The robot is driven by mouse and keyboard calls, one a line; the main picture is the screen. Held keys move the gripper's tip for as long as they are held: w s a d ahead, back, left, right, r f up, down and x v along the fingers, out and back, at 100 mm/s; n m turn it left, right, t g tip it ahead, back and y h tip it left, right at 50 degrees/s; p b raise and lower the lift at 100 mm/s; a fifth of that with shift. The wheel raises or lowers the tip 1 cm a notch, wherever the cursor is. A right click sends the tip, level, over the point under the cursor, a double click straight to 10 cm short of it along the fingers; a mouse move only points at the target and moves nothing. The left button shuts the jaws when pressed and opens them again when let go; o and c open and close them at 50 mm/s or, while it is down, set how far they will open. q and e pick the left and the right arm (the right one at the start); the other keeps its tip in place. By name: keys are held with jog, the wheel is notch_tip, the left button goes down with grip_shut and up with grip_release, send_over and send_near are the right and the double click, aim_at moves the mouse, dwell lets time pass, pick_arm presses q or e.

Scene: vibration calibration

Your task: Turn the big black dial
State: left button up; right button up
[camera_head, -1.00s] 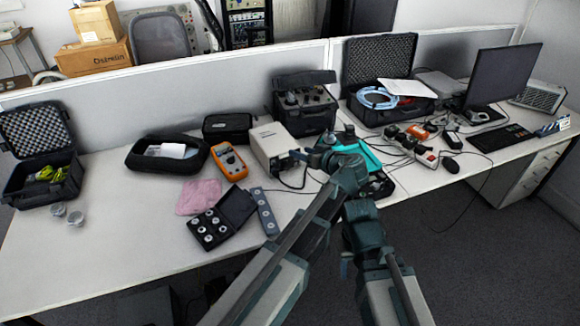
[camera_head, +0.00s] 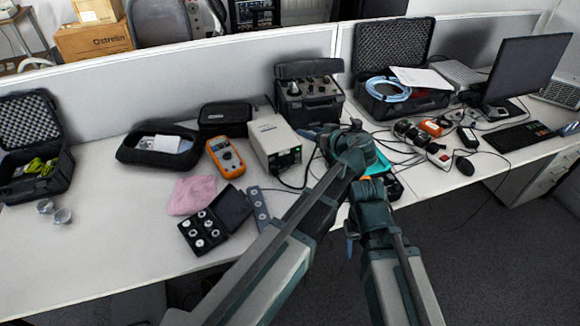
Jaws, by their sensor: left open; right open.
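A black case-type instrument (camera_head: 318,106) stands open at the back middle of the desk against the divider. My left gripper (camera_head: 318,134) is open, in front of and below the instrument, apart from the dial. My own arm links partly hide it. My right gripper (camera_head: 351,238) is open and empty, low by the desk's front edge and well away from the dial. My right wrist hides part of it.
A beige box instrument (camera_head: 271,142) stands left of my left gripper. An orange multimeter (camera_head: 226,157), a pink cloth (camera_head: 192,194) and a black weight case (camera_head: 206,225) lie further left. An open case with blue cable (camera_head: 388,88) stands right.

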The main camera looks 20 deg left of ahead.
pick_arm(q)
jog(key=b, duration=2.1)
send_near(288, 166)
jog(key=v, duration=0.5)
jog(key=shift+a, duration=0.2)
jog(key=b+x, duration=0.4)
jog(key=x, duration=0.8)
jog(key=shift+w+f, duration=0.15)
jog(key=shift+f, duration=0.05)
jog(key=shift+w+a+f+b, duration=0.2)
jog(key=shift+w+a+b, duration=0.25)
jog(key=shift+a, duration=0.1)
grip_shut()
